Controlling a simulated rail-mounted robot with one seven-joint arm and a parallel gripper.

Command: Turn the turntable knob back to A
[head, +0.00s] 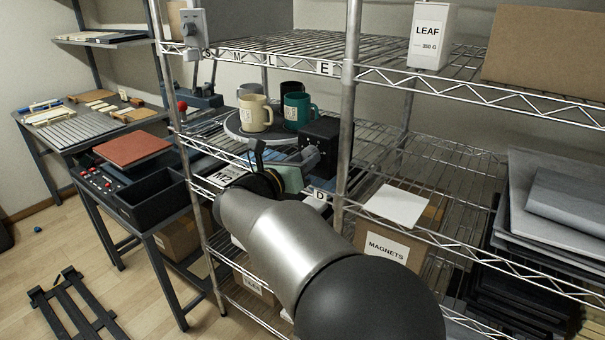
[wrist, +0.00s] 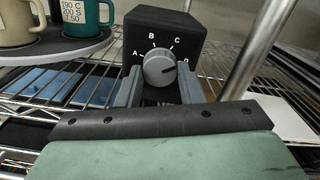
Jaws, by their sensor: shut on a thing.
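The black control box (head: 328,140) stands on the wire shelf beside the turntable (head: 236,126). In the wrist view, the grey round knob (wrist: 158,69) is on the box's front face, with letters A, B, C and D around it. A dark mark on the knob points right, towards D. My gripper (wrist: 159,86) has a grey finger on each side of the knob and is shut on it. In the head view, my gripper (head: 284,160) reaches the box from the front left, and my arm hides part of the shelf.
Cream (head: 255,113) and teal (head: 297,111) mugs and a dark one stand on the turntable, left of the box. A shelf post (head: 347,120) rises close on the box's right. A white sheet (head: 397,205) and a MAGNETS box (head: 385,247) are lower right.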

